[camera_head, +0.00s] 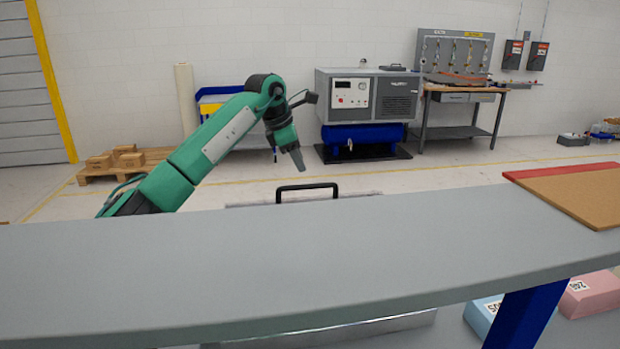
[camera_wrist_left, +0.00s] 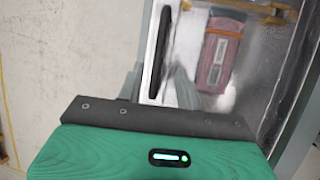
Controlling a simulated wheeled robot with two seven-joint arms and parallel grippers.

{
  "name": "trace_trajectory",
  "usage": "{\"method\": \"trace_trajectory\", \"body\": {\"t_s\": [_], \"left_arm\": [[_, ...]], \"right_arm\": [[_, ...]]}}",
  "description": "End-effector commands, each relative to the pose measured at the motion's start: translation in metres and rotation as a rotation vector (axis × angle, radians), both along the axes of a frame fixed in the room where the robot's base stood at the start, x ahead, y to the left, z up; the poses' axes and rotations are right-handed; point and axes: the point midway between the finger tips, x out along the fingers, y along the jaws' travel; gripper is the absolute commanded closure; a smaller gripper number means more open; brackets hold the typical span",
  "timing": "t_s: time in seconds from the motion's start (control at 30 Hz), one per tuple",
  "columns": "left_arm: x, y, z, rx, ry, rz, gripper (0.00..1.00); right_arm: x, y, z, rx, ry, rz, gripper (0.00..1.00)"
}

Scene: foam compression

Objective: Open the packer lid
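The packer's black lid handle (camera_head: 307,187) stands up behind the grey shelf in the head view; most of the packer is hidden by the shelf. My left gripper (camera_head: 299,165) points down just above the handle, with a small gap between them. In the left wrist view, the handle (camera_wrist_left: 159,52) runs lengthwise over a clear lid (camera_wrist_left: 262,62), and a pink foam block with a label (camera_wrist_left: 218,58) shows through the lid. My left fingers (camera_wrist_left: 158,86) are apart, with the handle lined up between them in the picture and nothing held. My right gripper is not in view.
The grey shelf (camera_head: 300,255) crosses the foreground. A brown board with a red edge (camera_head: 585,190) lies on the right. Blue (camera_head: 483,318) and pink (camera_head: 592,294) foam blocks sit below the shelf. A compressor (camera_head: 368,95) and workbench (camera_head: 465,89) stand farther back.

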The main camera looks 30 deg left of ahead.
Motion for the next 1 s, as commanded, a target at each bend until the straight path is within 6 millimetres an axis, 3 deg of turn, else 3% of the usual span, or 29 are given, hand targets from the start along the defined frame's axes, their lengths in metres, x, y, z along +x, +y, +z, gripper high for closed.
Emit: {"method": "trace_trajectory", "body": {"t_s": [0.1, 0.33, 0.53, 0.8, 0.83, 1.0], "left_arm": [[0.010, -0.006, -0.025, 0.000, 0.004, 0.000, 0.64], [0.024, -0.013, -0.059, 0.000, 0.002, -0.001, 0.64], [0.030, -0.016, -0.072, 0.000, 0.000, 0.000, 0.64], [0.031, -0.016, -0.073, 0.000, -0.001, 0.000, 0.64], [0.030, -0.016, -0.073, 0.000, -0.001, 0.000, 0.66], [0.030, -0.016, -0.073, 0.000, -0.001, 0.000, 0.99]], "right_arm": [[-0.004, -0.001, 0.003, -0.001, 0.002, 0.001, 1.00], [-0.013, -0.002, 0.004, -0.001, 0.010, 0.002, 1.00], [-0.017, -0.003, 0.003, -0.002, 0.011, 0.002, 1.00], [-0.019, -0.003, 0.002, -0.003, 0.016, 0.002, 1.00], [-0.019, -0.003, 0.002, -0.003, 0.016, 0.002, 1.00], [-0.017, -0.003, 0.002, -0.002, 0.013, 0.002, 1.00]]}}
